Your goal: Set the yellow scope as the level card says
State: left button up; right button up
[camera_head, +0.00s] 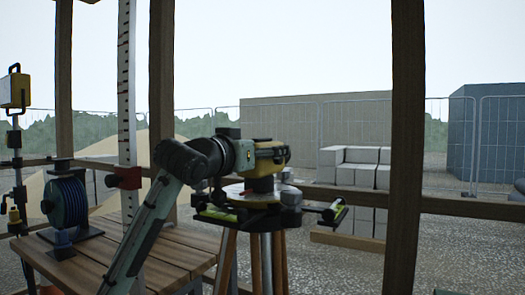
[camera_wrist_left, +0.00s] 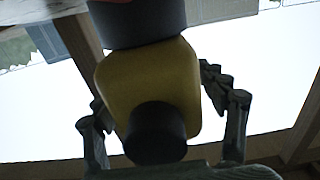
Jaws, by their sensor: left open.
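The yellow scope (camera_head: 273,153) sits on top of a tripod (camera_head: 265,262), over a round plate (camera_head: 242,195) with dark arms and lime-green parts. In the left wrist view the scope (camera_wrist_left: 165,65) shows as a yellow body with a dark grey barrel above and a black round end below. My left arm rises from the bottom, and its gripper (camera_wrist_left: 151,92) is at the scope's near end. The fingers are open, one on each side of the yellow body, with no clear grip on it. I cannot make out the level card. My right gripper is not in view.
A slatted wooden table (camera_head: 165,252) stands left of the tripod, with a blue reel (camera_head: 68,205) on it. A tall white graduated staff (camera_head: 127,90) has a red clamp (camera_head: 125,178). A wooden post (camera_head: 405,150) stands to the right. Pale blocks (camera_head: 350,165) are stacked outside.

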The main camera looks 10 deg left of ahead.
pick_arm(q)
jog(key=shift+c, duration=1.2)
jog(key=c, duration=0.9)
grip_shut()
jog(key=shift+a, duration=0.1)
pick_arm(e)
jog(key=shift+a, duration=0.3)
